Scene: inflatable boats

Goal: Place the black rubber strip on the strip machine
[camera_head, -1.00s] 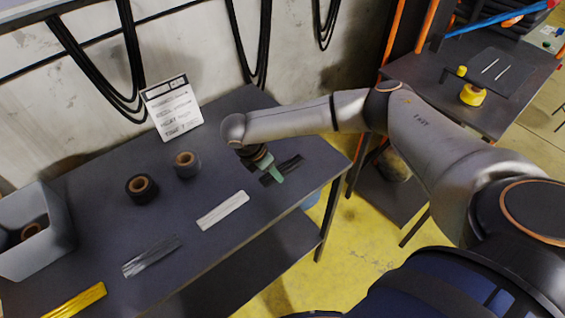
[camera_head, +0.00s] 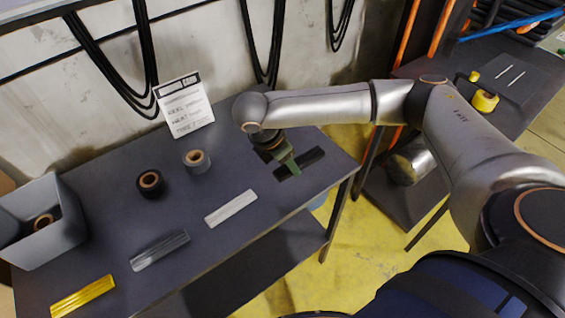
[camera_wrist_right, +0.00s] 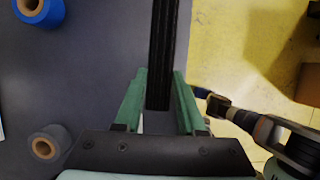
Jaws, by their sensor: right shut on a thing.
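The black rubber strip (camera_head: 313,157) lies at the right end of the dark table. It also shows in the right wrist view (camera_wrist_right: 163,45), running away from me between the green fingers. My right gripper (camera_head: 293,169) points down over the strip's near part and is shut on it. In the right wrist view the gripper (camera_wrist_right: 156,105) has one finger on each side of the strip's near end. The strip appears to be still at table height. My left gripper is not in view. I cannot pick out the strip machine with certainty.
The table (camera_head: 110,225) also holds a white strip (camera_head: 231,208), a grey strip (camera_head: 160,250), a yellow strip (camera_head: 83,296), a black roll (camera_head: 150,183), a grey roll (camera_head: 197,160), a grey bin (camera_head: 45,225) and a sign (camera_head: 185,106). A second table (camera_head: 520,110) stands at the right.

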